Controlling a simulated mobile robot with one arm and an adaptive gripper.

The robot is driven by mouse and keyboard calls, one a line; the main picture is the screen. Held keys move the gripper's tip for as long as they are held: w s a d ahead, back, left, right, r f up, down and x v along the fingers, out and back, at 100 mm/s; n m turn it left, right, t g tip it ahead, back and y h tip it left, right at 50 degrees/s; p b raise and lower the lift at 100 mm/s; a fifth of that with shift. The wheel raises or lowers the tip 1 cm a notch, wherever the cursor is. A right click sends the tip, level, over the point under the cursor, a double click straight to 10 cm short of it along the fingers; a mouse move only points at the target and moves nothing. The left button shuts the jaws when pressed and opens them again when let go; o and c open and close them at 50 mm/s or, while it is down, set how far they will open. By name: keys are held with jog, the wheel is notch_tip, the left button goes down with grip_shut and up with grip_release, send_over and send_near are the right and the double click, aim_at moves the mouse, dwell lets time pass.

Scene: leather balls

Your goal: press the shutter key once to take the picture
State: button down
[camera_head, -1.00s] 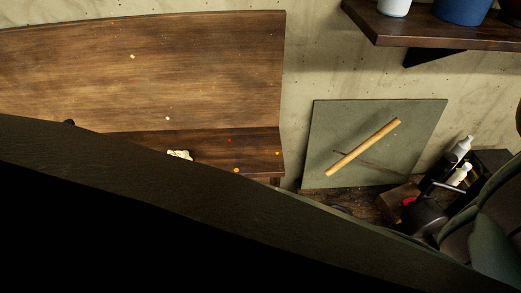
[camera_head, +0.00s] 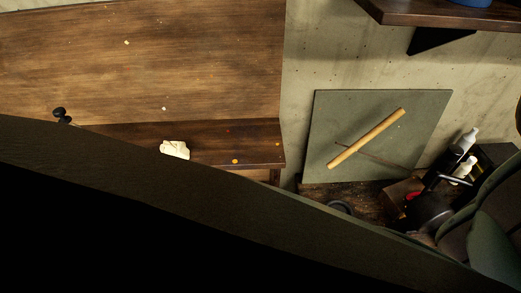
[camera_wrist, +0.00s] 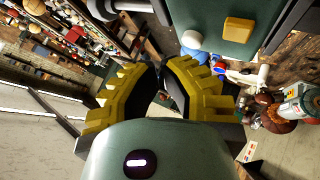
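I cannot identify the shutter key or a camera with certainty. In the wrist view, a dark green panel (camera_wrist: 222,47) at the top carries a yellow square button (camera_wrist: 239,30) and a smaller pale round one (camera_wrist: 191,39). My gripper (camera_wrist: 160,66) has yellow ridged fingers that converge to nearly meeting tips below the panel. Nothing shows held between them. The tips look apart from both buttons, though depth is hard to judge. The head view does not show my gripper.
In the head view, a wooden bench (camera_head: 215,146) holds a cream object (camera_head: 174,150). A grey-green board (camera_head: 330,112) with a wooden rod (camera_head: 366,137) leans on the wall. White bottles (camera_head: 465,143) stand right, under a wall shelf (camera_head: 450,12). The wrist view shows clutter around the panel.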

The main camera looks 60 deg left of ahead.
jog(key=shift+f, duration=0.15)
dwell(1.2)
jog(key=shift+f+b, duration=0.25)
jog(key=shift+b, duration=0.4)
jog(key=shift+f+b, duration=0.45)
jog(key=shift+b, duration=0.1)
dwell(0.4)
jog(key=shift+r, duration=0.85)
jog(key=shift+r+p, duration=0.1)
jog(key=shift+p, duration=0.2)
jog(key=shift+r+p, duration=0.9)
jog(key=shift+r, duration=1.55)
